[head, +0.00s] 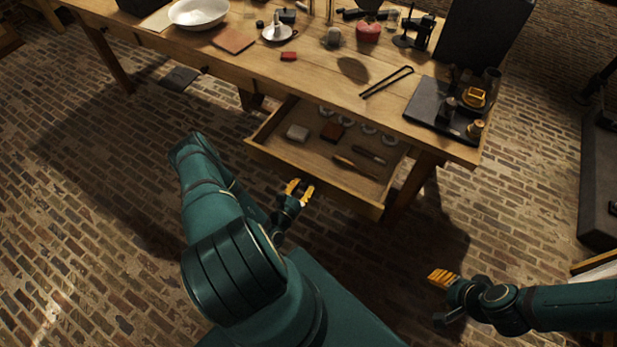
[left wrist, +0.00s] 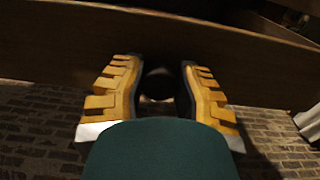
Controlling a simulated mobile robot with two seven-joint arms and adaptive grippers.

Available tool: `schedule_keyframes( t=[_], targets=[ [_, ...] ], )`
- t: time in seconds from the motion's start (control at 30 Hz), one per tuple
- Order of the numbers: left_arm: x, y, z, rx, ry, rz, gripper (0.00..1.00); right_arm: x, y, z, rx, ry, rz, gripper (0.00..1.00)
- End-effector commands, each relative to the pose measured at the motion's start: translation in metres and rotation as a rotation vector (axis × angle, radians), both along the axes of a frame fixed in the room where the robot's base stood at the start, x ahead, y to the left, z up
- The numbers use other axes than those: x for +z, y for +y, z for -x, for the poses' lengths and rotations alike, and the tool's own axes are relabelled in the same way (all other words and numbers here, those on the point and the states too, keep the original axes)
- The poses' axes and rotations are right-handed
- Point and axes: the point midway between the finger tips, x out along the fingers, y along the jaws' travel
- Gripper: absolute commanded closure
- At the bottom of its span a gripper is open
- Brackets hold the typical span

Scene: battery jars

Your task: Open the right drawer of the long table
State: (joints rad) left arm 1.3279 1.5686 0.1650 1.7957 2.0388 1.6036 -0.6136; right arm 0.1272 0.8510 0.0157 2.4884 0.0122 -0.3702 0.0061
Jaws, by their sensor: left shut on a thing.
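The long table (head: 200,57) runs across the top of the head view. Its right drawer (head: 257,130) is pulled well out, so its inside shows. My left gripper (head: 299,191) is at the middle of the drawer's front. In the left wrist view its yellow fingers (left wrist: 158,95) are shut on a dark round knob (left wrist: 158,84) on the wooden drawer front (left wrist: 60,45). The knob is hidden in the head view. My right gripper (head: 443,279) is over the brick floor, apart from the table; whether its fingers are open or shut is unclear.
In the drawer lie a pale block (head: 297,132), a brown block (head: 332,131), several pale round pieces and long brown tools (head: 354,167). A dark tray (head: 422,100) and black tongs (head: 387,82) are on the tabletop above. The brick floor (head: 90,180) at left is clear.

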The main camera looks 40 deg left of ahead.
Motion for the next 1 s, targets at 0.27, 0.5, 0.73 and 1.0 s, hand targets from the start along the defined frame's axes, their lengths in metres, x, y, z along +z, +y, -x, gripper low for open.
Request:
schedule_keyframes(
  t=[0.27, 0.5, 0.73, 1.0],
  targets=[
    [0.0003, -0.0019, 0.0071, 0.0, -0.002, 0.0, 1.0, 0.0017, -0.0001, -0.0006, -0.002, -0.002, 0.0, 0.53],
    [0.0001, -0.0019, 0.0071, 0.0, -0.001, 0.0, 1.0, 0.0017, -0.0002, -0.0005, 0.0, -0.001, 0.0, 0.53],
    [0.0, -0.0017, 0.007, 0.0, 0.0, 0.0, 0.35, 0.0016, -0.0001, -0.0004, 0.0, -0.001, 0.0, 0.53],
    [-0.0003, -0.0025, 0.0113, 0.001, 0.0, 0.0, 0.35, 0.0018, -0.0001, -0.0003, 0.0, -0.001, 0.0, 0.53]
  ],
)
